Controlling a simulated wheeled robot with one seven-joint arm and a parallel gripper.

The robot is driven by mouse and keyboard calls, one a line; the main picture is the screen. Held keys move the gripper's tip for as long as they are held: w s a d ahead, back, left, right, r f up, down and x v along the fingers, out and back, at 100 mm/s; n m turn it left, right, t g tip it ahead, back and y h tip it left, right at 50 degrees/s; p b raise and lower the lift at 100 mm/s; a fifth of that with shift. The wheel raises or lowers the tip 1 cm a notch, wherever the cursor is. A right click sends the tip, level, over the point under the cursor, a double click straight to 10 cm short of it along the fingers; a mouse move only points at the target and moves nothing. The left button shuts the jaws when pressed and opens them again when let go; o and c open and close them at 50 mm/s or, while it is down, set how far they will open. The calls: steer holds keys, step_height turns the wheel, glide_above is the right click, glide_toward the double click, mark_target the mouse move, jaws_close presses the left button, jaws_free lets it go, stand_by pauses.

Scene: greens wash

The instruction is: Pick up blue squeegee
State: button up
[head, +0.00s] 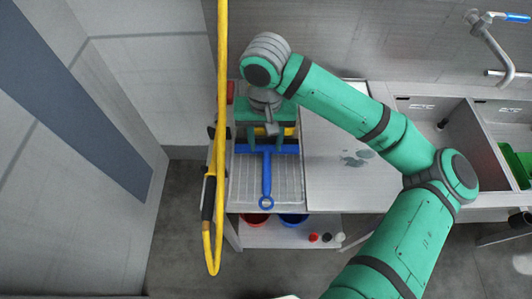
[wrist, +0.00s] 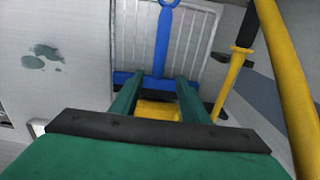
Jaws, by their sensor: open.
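The blue squeegee (head: 267,173) lies on a ribbed drain board (head: 240,185) at the left end of the steel counter. Its handle, with a ring at the end, points toward the counter's front edge. Its crossbar lies toward the back. It also shows in the wrist view (wrist: 163,45), handle pointing up. My gripper (head: 265,138) is open and above the crossbar, its fingers pointing down. In the wrist view the two green fingers (wrist: 158,80) stand apart, with the crossbar near their tips. I cannot tell whether they touch it.
A yellow hose (head: 221,100) hangs left of the counter, close to my gripper. A yellow object (wrist: 157,110) is behind the crossbar. Sinks (head: 435,125) are at right, with a green container (head: 517,165). Red (head: 254,219) and blue (head: 293,219) buckets stand below. The flat counter (head: 345,180) is clear except for a wet patch.

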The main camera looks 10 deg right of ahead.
mark_target(267, 155)
steer(key=shift+w+d+f, duration=0.1)
steer(key=shift+w+f, duration=0.05)
steer(key=shift+f, duration=1.65)
steer(key=shift+w+d+f, duration=0.1)
steer(key=shift+w+f, duration=0.05)
steer(key=shift+f, duration=1.65)
jaws_close()
